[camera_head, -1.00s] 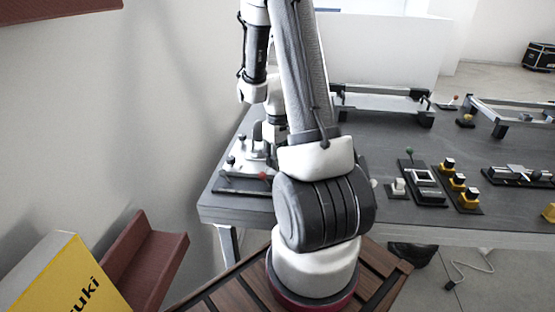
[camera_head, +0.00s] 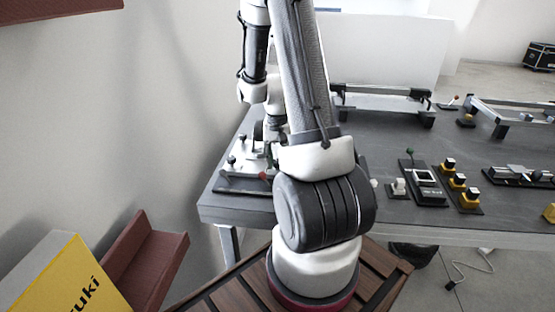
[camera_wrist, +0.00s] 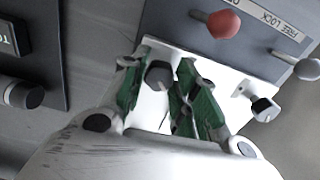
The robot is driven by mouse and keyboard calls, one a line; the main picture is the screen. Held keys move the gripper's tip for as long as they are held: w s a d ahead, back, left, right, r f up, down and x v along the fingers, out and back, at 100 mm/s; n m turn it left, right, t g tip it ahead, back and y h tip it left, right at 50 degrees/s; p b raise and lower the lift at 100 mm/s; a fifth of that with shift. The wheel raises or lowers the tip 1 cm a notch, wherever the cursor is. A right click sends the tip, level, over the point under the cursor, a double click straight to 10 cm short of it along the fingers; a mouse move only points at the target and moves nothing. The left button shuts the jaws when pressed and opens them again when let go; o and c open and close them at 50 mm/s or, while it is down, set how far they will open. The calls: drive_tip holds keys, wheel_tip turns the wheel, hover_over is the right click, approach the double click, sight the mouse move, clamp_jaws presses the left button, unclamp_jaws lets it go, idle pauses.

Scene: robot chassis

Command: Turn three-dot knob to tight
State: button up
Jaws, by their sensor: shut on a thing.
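In the wrist view, a dark round knob (camera_wrist: 159,75) stands on a white plate (camera_wrist: 154,52). My gripper (camera_wrist: 157,72) has its green-padded fingers on both sides of this knob and is shut on it. I cannot see dots on the knob or read a "tight" mark. The white plate with small knobs also shows in the head view (camera_head: 245,167), at the left end of the table. There my gripper is mostly hidden by my arm.
A red knob (camera_wrist: 224,24) sits beside a "FREE LOCK" label (camera_wrist: 274,20). A grey knob (camera_wrist: 306,69) and a black-tipped one (camera_wrist: 265,108) stand right of my fingers. A dark panel (camera_wrist: 40,45) lies left. More devices, including yellow-based buttons (camera_head: 459,184), stand on the table (camera_head: 390,150).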

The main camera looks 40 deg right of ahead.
sight(277, 161)
drive_tip(key=shift+m, duration=1)
drive_tip(key=o, duration=1)
wheel_tip(277, 161, up, 12)
